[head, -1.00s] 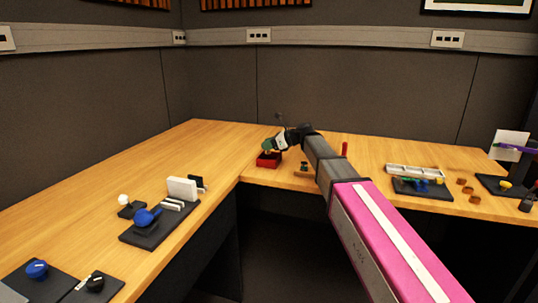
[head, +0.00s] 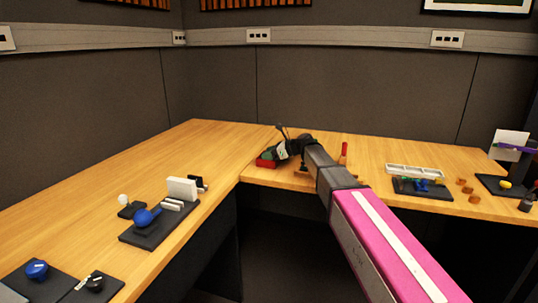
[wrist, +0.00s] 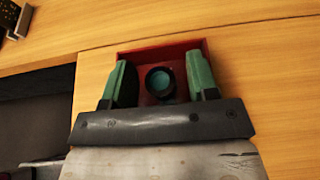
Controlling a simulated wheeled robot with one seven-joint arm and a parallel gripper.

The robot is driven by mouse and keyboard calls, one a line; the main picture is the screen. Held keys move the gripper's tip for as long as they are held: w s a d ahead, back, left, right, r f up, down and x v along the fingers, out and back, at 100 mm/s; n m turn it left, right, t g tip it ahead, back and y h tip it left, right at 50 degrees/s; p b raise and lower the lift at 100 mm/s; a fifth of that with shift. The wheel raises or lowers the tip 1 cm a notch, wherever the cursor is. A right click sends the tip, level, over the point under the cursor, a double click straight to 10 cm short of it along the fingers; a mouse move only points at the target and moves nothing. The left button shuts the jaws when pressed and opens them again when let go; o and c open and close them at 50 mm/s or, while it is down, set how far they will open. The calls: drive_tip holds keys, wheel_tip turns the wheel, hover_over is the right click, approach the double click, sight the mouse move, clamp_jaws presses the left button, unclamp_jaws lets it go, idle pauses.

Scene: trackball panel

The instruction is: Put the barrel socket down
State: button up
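The barrel socket (wrist: 160,82) is a dark round tube with a teal inside, seen end-on in the wrist view. It stands in the red tray (wrist: 132,54), inside its walls. My gripper (wrist: 160,72) has its two green fingers on either side of the socket, with a visible gap at each side, so it is open and not touching it. In the head view my gripper (head: 268,155) is low at the red tray (head: 264,164), and the socket is hidden there.
A red upright handle (head: 343,150) stands right of my arm. A grey tray (head: 415,171) and a dark board lie further right, with small brown blocks beside them. The desk's front edge is close to the tray.

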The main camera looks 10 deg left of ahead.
drive_tip(key=shift+r, duration=0.1)
drive_tip(key=v, duration=1.2)
drive_tip(key=shift+r, duration=0.15)
